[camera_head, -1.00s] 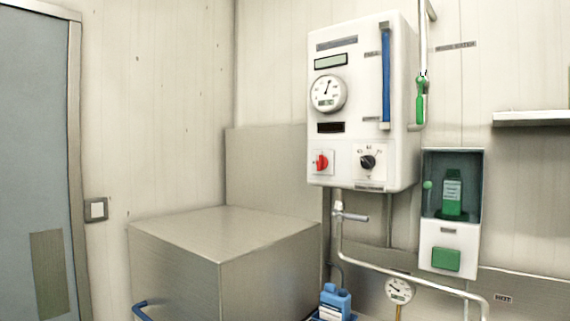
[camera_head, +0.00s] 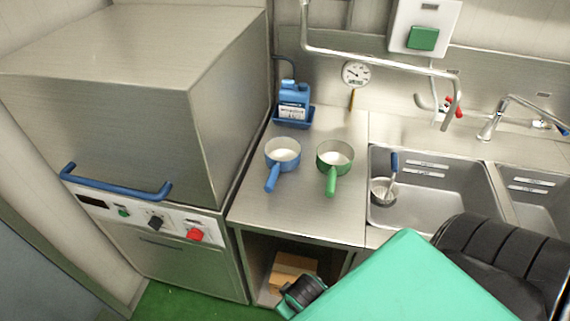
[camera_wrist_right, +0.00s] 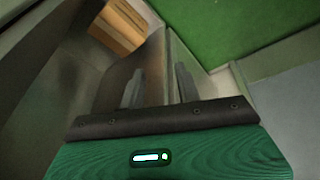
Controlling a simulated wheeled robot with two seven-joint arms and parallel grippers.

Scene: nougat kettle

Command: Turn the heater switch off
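The white wall heater with its dial gauge and red switch is out of view now. It shows only in the earlier head view, above the counter. My right gripper (camera_wrist_right: 159,88) shows in the right wrist view with its two grey fingers apart and nothing between them. It faces down past the steel cabinet front towards the green floor. Part of my right arm, teal and black, fills the lower right of the head view. My left gripper is not in view.
A steel hood machine (camera_head: 120,100) with a blue handle (camera_head: 115,187) and red knob (camera_head: 195,234) stands left. The counter (camera_head: 300,215) holds a blue pan (camera_head: 283,155), green pan (camera_head: 334,158) and blue bottle (camera_head: 294,100). A sink (camera_head: 425,205) lies right.

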